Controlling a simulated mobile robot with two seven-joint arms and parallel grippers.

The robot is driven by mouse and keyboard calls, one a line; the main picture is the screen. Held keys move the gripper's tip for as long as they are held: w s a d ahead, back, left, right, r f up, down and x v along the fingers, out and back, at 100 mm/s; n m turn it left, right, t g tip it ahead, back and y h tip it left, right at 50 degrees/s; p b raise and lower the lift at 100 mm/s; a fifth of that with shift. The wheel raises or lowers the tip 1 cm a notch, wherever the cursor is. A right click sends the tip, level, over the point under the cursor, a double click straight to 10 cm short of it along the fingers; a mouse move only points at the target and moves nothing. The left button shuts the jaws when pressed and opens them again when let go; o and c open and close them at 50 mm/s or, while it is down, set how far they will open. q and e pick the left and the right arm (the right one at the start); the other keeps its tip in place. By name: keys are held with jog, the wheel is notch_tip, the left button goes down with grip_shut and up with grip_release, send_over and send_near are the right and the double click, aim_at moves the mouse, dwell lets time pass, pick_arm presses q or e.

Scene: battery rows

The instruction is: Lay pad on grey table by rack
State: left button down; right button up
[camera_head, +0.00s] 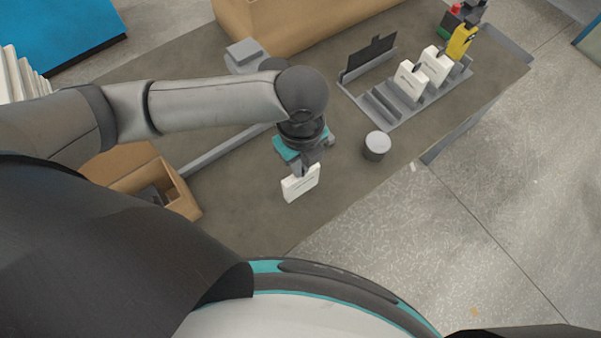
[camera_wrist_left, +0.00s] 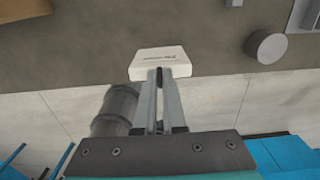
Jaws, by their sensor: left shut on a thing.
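My left gripper (camera_head: 301,168) is shut on a small white pad (camera_head: 301,186) and holds it by its upper edge, with the pad hanging below the fingers. In the left wrist view the fingertips (camera_wrist_left: 160,72) meet the near edge of the white pad (camera_wrist_left: 163,60). The grey-brown table (camera_head: 245,215) lies beneath it; whether the pad touches the top I cannot tell. My right gripper is not in view.
A round grey cylinder (camera_head: 376,145) stands between the held pad and the rack. An open cardboard box (camera_head: 178,192) is at the left, a larger brown box (camera_head: 290,28) at the back. The table's front edge is close to the pad.

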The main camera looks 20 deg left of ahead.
pick_arm(q)
notch_tip(320, 180, down, 4)
jog(key=shift+f+b, duration=0.25)
jog(key=shift+b, duration=0.25)
jog(key=c, duration=1)
grip_release()
jog(key=shift+f, duration=0.1)
notch_tip(320, 180, up, 12)
jog(key=p, duration=0.2)
jog(key=shift+r+p, duration=0.2)
jog(key=shift+p, duration=0.2)
